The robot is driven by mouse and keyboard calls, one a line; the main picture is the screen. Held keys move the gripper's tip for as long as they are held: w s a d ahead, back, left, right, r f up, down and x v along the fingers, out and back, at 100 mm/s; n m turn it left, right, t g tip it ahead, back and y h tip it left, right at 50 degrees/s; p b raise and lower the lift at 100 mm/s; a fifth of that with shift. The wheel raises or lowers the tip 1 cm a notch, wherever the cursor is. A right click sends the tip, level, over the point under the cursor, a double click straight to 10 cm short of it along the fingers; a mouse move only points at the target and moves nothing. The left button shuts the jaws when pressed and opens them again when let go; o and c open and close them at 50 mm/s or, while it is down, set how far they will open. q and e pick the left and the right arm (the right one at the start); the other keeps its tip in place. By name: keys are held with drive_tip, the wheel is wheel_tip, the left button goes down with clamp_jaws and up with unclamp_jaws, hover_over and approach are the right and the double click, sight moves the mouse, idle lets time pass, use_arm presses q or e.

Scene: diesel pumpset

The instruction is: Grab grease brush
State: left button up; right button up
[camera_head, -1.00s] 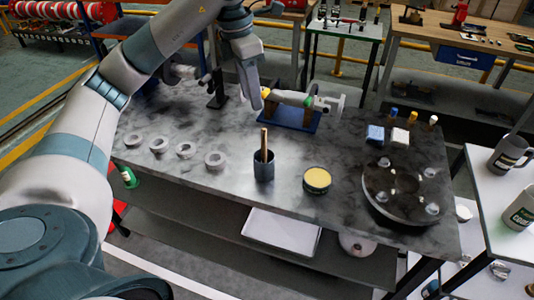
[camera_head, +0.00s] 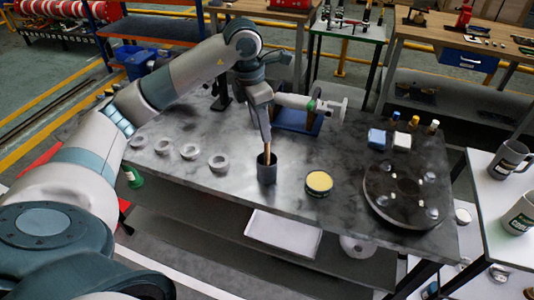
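The grease brush (camera_head: 267,154) stands upright in a dark cup (camera_head: 267,173) on the grey metal table. Only a short piece of its wooden handle shows above the cup rim; its lower end is hidden inside. My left gripper (camera_head: 266,138) points down right above the cup, with its fingertips at the top of the handle. The fingers cover the handle's upper end, and I cannot tell whether they are closed on it. My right gripper is out of view.
Several grey rings (camera_head: 190,151) lie left of the cup. A yellow-topped tin (camera_head: 319,182) and a dark round flange (camera_head: 399,190) are to the right. A blue stand (camera_head: 298,122) with a shaft is behind. A side table with mugs (camera_head: 508,158) is at far right.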

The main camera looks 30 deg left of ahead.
sight(266, 147)
use_arm(q)
drive_tip(key=f, duration=0.3)
drive_tip(key=shift+w+d+f+p, duration=0.1)
drive_tip(key=shift+w+p, duration=0.1)
drive_tip(key=shift+p, duration=0.15)
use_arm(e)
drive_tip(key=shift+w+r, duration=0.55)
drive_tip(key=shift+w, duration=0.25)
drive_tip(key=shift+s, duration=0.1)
